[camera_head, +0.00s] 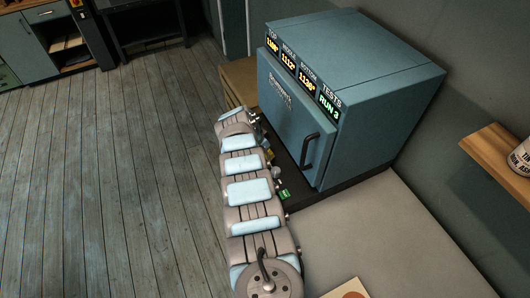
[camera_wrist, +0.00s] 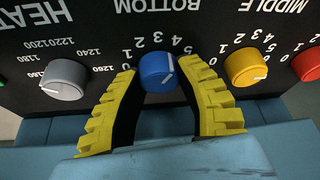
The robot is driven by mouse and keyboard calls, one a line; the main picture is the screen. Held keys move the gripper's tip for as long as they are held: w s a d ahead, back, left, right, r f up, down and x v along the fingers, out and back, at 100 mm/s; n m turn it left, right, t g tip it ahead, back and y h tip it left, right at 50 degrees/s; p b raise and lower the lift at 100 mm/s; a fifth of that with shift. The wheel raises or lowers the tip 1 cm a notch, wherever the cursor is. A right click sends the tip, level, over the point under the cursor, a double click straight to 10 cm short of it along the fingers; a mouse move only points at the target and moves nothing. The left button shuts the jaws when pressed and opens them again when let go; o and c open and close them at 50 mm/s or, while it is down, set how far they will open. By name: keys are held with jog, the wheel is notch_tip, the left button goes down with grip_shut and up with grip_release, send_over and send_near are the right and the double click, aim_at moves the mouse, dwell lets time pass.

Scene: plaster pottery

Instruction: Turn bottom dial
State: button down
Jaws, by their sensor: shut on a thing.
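In the wrist view the blue bottom dial (camera_wrist: 157,71) sits on the black panel under the upside-down word BOTTOM. Its white mark lies at the upper right of its face, on the side of the 4 and 5. The yellow ribbed fingers of my gripper (camera_wrist: 158,84) stand on either side of this dial and are shut on it. In the head view my arm covers part of the control strip. My gripper and the blue dial cannot be made out there.
In the wrist view a grey heat dial (camera_wrist: 64,79) is left of my fingers. A yellow middle dial (camera_wrist: 246,67) and a red dial (camera_wrist: 308,65) are to the right. In the head view the blue-grey kiln (camera_head: 360,85) has its door closed. The pale tabletop (camera_head: 390,240) is largely clear.

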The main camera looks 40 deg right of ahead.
jog(key=shift+n+p, duration=0.5)
jog(key=shift+p, duration=0.4)
jog(key=n+t+p, duration=0.1)
jog(key=p, duration=0.1)
jog(key=shift+r+p, duration=0.2)
jog(key=shift+p, duration=0.2)
jog(key=n+t+p, duration=0.1)
jog(key=n+p, duration=0.2)
jog(key=p, duration=0.1)
jog(key=shift+s+n, duration=0.1)
jog(key=shift+n, duration=0.3)
jog(key=n+p, duration=0.1)
jog(key=n+t+y+p, duration=0.1)
jog(key=n, duration=0.1)
jog(key=shift+f, duration=0.25)
jog(key=shift+f+n+t+y, duration=0.15)
jog(key=shift+n+t+y, duration=0.25)
jog(key=shift+n, duration=0.8)
